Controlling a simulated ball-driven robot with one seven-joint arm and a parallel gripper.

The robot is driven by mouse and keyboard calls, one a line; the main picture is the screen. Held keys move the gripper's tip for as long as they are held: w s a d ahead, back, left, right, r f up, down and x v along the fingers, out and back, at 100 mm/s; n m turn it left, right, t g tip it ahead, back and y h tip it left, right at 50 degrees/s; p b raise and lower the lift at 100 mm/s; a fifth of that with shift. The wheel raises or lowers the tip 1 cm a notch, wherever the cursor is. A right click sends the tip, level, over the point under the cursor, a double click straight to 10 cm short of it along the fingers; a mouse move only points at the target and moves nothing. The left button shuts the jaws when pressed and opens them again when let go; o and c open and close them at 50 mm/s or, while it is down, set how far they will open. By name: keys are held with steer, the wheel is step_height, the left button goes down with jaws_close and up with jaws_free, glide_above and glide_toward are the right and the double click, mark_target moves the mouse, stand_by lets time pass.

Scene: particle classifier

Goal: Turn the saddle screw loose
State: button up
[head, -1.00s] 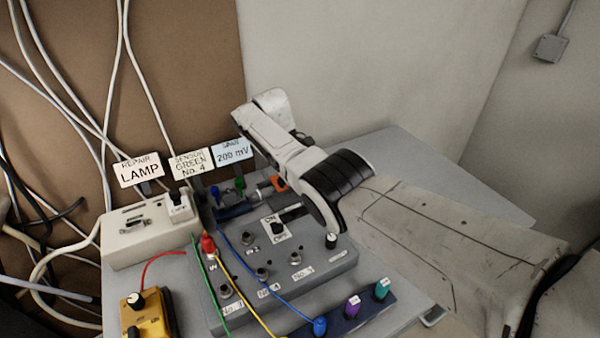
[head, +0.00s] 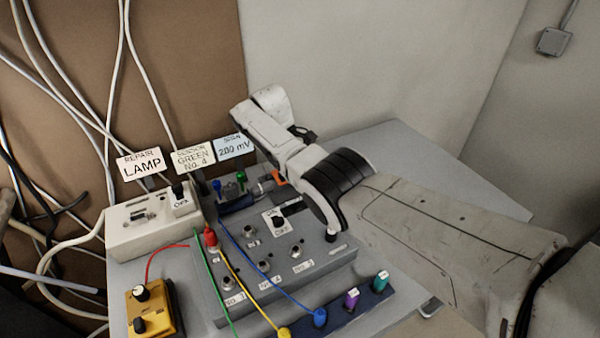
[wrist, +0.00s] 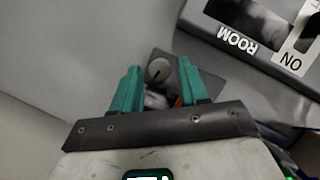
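In the wrist view a round grey screw head (wrist: 158,70) with a dark slot shows on a dark plate; I take it for the saddle screw. My gripper (wrist: 159,67) has two teal fingers standing apart, one on each side of the screw head in the picture, with a gap beside it. Whether the tips are level with the screw or above it I cannot tell. A light part and an orange part show lower between the fingers. In the head view my own arm hides the fingertips and the screw; an orange end (head: 279,178) shows beside it.
A grey panel box (head: 330,268) with sockets, a switch and coloured cables stands in front. Signs, a beige lamp box (head: 130,240) and a yellow box (head: 150,315) are at the left. A strip with coloured plugs (head: 365,302) lies in front. The grey table (head: 420,165) is clear at the right.

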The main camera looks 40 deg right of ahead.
steer(key=shift+o, duration=0.5)
steer(key=b+v, duration=0.5)
steer(key=v, duration=0.5)
steer(key=shift+w+r, duration=0.15)
steer(key=shift+r, duration=0.15)
